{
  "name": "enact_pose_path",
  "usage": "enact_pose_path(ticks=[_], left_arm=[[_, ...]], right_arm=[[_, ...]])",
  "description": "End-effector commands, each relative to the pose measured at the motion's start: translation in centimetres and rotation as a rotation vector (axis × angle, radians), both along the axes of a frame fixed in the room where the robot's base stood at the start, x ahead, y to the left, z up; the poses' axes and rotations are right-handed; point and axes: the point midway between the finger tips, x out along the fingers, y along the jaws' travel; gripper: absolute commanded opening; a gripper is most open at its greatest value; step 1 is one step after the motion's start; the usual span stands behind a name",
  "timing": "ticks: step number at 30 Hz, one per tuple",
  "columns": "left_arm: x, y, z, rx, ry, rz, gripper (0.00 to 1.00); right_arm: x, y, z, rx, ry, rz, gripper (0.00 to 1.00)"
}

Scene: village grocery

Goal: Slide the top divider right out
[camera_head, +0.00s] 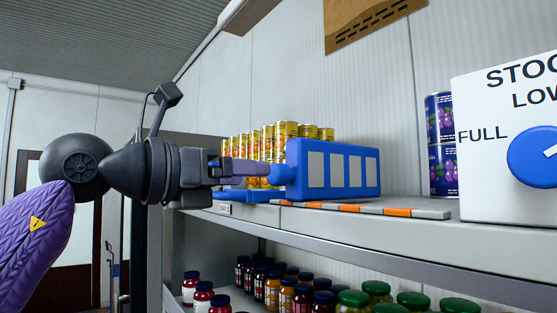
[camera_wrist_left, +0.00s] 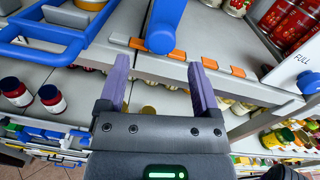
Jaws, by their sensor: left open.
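The blue divider (camera_head: 345,170) stands on the upper shelf, with pale rectangular panels on its side and a rounded blue front end (camera_head: 293,168). In the left wrist view its rounded end (camera_wrist_left: 162,34) shows just beyond and between the fingertips. My left gripper (camera_head: 262,170) reaches in from the left in front of that end; it also shows in the left wrist view (camera_wrist_left: 158,78), with its purple fingers spread apart and nothing visible between them. From the head view I cannot tell whether a finger touches the divider. My right gripper is not in view.
The shelf's front edge (camera_head: 360,209) carries orange and grey strips. Yellow cans (camera_head: 285,135) stand behind the gripper, beside a blue frame (camera_wrist_left: 75,42). A white stock dial box (camera_head: 490,140) and purple cans (camera_head: 442,168) stand right. Jars (camera_head: 300,293) fill the lower shelf.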

Motion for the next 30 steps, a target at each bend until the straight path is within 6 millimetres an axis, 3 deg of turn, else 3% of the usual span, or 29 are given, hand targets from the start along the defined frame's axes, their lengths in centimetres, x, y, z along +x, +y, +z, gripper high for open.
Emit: enact_pose_path(ticks=[1,7,17,28,30], left_arm=[[0.7,-1.1,0.5,-0.001,0.003,-0.004,0.81],[2.9,-3.8,0.4,-0.003,0.003,-0.004,0.81],[3.4,-4.3,0.0,-0.004,0.002,-0.003,0.81],[3.4,-4.3,0.0,-0.005,0.001,-0.002,0.03],[3.4,-4.3,0.0,-0.005,0.001,-0.002,0.00]], right_arm=[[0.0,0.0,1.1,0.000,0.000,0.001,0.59],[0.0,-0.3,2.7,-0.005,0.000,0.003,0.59],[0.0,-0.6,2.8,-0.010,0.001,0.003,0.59],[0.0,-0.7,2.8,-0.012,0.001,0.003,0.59],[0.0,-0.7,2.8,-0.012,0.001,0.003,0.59]])
